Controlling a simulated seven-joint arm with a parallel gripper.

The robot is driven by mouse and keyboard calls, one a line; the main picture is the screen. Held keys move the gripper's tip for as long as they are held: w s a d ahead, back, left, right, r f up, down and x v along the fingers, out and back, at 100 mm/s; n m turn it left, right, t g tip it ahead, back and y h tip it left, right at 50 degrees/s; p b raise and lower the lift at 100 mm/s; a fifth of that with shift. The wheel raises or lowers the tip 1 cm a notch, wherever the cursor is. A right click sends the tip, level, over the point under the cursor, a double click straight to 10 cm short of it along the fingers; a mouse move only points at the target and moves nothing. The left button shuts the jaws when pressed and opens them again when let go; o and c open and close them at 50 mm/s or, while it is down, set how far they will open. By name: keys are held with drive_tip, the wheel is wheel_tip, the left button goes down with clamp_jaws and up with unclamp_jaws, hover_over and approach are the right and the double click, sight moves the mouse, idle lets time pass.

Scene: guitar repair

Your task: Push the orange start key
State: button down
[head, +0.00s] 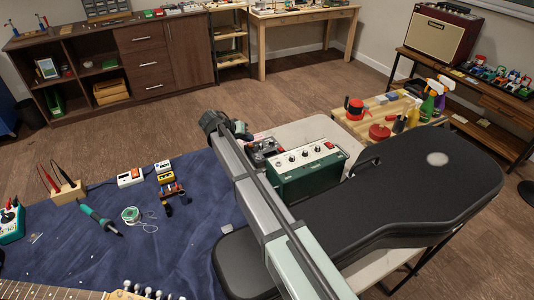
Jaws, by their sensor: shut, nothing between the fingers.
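I cannot surely make out the orange start key. A green box (308,178) with several knobs on its pale top panel stands on a light table, right of my arm. A small red patch (328,145) shows at the far right of that panel; I cannot tell if it is the key. A small dark device (270,147) with reddish parts sits just behind the green box, partly hidden by my arm. My gripper (241,131) is at the far end of my arm, near this device. It is shut and empty; its fingertips are mostly hidden, and contact cannot be told.
A black guitar case (410,185) lies right of the green box. A blue cloth (140,245) on the left holds a soldering iron (100,219), solder spool (131,215), a white meter (130,177) and a guitar neck (55,291). A wooden board with bottles (428,103) is behind.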

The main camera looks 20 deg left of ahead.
sight(248, 148)
wheel_tip(248, 148, up, 6)
idle(0.9)
idle(0.6)
